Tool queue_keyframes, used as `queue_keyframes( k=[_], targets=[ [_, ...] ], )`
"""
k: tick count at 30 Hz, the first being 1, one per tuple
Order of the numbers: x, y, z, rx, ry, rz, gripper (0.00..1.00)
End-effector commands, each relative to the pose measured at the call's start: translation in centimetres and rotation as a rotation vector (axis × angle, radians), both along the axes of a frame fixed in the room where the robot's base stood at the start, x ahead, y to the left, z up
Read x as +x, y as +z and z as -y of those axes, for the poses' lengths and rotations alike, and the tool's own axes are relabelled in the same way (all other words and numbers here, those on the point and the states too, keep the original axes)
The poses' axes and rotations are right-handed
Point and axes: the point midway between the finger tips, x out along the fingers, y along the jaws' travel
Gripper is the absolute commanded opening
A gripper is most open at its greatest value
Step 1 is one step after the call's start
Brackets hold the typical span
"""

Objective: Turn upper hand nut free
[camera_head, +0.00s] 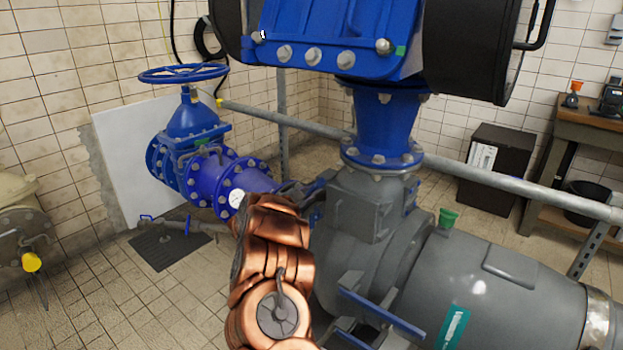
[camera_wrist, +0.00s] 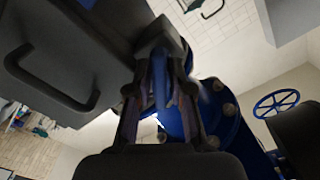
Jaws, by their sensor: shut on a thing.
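In the wrist view, my gripper (camera_wrist: 160,92) has its two dark fingers closed around a narrow blue piece (camera_wrist: 159,72), which looks like the upper hand nut. The fingers hide its sides, and I cannot tell its full shape or how far it is turned. A dark block sits right behind it, and a blue bolted flange (camera_wrist: 217,100) is close on the right. In the head view, my copper arm reaches toward the blue fittings left of the grey pump (camera_head: 365,205). My fingertips and the nut are mostly hidden behind the arm there.
A big blue and black motor (camera_head: 330,35) hangs above. A grey pipe (camera_head: 480,174) crosses behind. Tiled floor (camera_head: 110,300) is open at the lower left.

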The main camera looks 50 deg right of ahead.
Motion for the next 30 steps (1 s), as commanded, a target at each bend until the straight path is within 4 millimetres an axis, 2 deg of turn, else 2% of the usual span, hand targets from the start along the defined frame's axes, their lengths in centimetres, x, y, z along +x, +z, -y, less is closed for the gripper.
queue_keyframes(
  k=[1,15,30],
  targets=[
    [-0.05,0.63,0.00,-0.002,-0.001,-0.049,0.00],
    [-0.07,0.34,0.03,-0.039,-0.001,-0.456,0.00],
    [-0.04,0.07,0.04,-0.057,-0.001,-0.656,0.00]
  ],
)
